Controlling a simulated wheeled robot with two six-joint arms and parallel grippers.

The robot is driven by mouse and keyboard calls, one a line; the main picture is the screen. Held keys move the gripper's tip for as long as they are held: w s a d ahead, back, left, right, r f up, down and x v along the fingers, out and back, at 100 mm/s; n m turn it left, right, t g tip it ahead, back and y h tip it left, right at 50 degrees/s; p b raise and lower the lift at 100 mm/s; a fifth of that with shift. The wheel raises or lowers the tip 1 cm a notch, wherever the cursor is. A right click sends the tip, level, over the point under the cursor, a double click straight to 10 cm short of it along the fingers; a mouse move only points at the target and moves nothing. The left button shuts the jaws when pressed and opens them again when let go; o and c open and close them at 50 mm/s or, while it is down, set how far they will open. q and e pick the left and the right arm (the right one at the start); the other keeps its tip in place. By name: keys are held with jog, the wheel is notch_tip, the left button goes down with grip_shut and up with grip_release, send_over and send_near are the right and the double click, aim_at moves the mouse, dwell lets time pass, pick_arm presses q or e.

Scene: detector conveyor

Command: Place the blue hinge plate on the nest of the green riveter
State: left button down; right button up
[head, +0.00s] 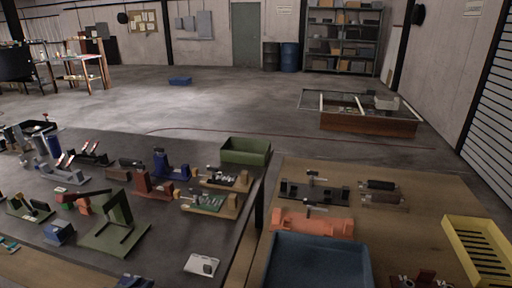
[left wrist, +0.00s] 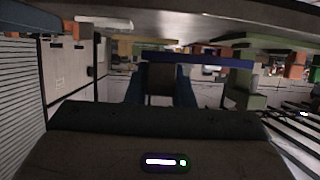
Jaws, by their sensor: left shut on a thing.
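In the left wrist view, which is upside down, my left gripper (left wrist: 160,78) is shut on the blue hinge plate (left wrist: 215,61). The plate shows as a thin blue bar across the fingertips, apart from any support that I can make out. A green fixture (left wrist: 240,82) stands beyond the plate, to the right in that view. In the head view the green riveter (head: 116,222) appears as a green base with an upright frame on the dark table. Its nest is too small to tell apart. I cannot clearly make out my left gripper in the head view. My right gripper is not in view.
The dark table (head: 225,222) is crowded with small fixtures around the riveter. A white card (head: 202,264) lies near its front and a green bin (head: 245,150) at its far corner. A wooden table on the right holds a blue bin (head: 318,262) and a yellow rack (head: 480,250).

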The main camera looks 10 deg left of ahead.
pick_arm(q)
jog(key=w+d+r, duration=0.4)
jog(key=w+d, duration=0.1)
jog(key=d, duration=0.3)
jog(key=w+d+r, duration=0.4)
jog(key=d+r, duration=0.1)
jog(key=d, duration=0.3)
jog(key=s+a+f, duration=0.3)
jog(key=a, duration=0.2)
jog(key=s+a+f, duration=0.2)
jog(key=a+f, duration=0.1)
jog(key=a, duration=0.2)
jog(key=s+a+f, duration=0.3)
jog(key=a, duration=0.2)
jog(key=shift+s+a, duration=0.35)
jog(key=shift+s+a+f+h, duration=0.15)
jog(key=shift+s+a+h, duration=0.15)
jog(key=shift+s+a, duration=0.25)
jog(key=shift+d+m, duration=0.1)
jog(key=shift+m, duration=0.2)
